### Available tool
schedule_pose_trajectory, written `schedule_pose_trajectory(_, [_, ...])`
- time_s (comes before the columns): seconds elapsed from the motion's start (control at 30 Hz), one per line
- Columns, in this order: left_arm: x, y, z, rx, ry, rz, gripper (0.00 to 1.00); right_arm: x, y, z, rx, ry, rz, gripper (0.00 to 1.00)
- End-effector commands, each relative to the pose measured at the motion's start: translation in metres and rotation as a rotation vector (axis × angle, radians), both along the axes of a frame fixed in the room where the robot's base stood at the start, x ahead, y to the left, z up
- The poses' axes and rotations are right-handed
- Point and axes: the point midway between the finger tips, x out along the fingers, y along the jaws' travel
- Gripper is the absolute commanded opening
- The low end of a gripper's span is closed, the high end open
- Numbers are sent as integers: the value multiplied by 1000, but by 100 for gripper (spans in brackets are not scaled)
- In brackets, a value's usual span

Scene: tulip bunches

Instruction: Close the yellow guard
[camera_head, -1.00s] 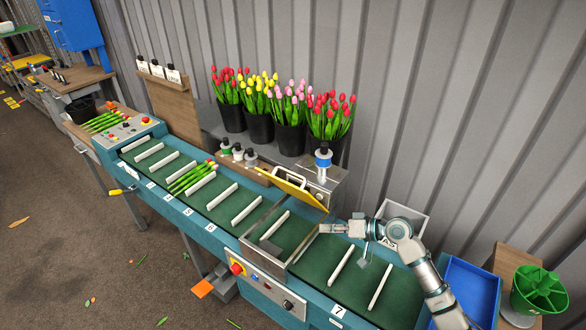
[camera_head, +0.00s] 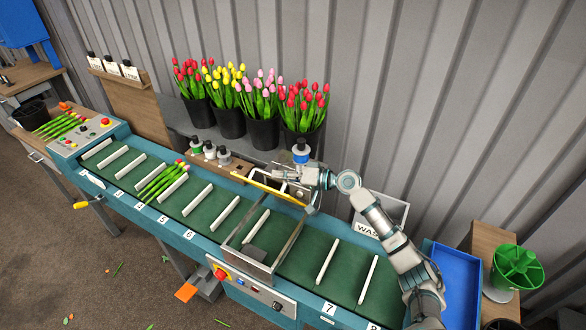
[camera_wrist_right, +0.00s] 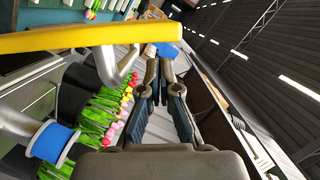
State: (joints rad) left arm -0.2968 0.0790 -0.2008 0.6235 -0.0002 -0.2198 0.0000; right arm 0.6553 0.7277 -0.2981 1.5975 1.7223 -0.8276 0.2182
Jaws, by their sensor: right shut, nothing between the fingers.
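The yellow guard (camera_head: 272,188) stands raised and tilted at the back edge of the conveyor, above the metal frame (camera_head: 262,238) across the belt. Its yellow bar (camera_wrist_right: 100,38) crosses the upper left of the right wrist view, with a grey curved handle beside it. My left gripper is not in view.
Dark buckets of tulips (camera_head: 258,130) stand behind the conveyor. A green belt (camera_head: 310,252) with white dividers runs below. A blue bin (camera_head: 462,285) is at the right.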

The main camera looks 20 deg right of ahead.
Motion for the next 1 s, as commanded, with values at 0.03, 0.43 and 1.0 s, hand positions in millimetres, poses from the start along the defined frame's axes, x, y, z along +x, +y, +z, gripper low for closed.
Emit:
schedule_pose_trajectory(0.03, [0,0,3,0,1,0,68,-5,5,-3,0,2,2,0])
schedule_pose_trajectory(0.43, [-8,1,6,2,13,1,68,-11,16,-13,0,0,0,0])
schedule_pose_trajectory(1.0, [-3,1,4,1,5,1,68,-32,40,-35,-95,-72,5,0])
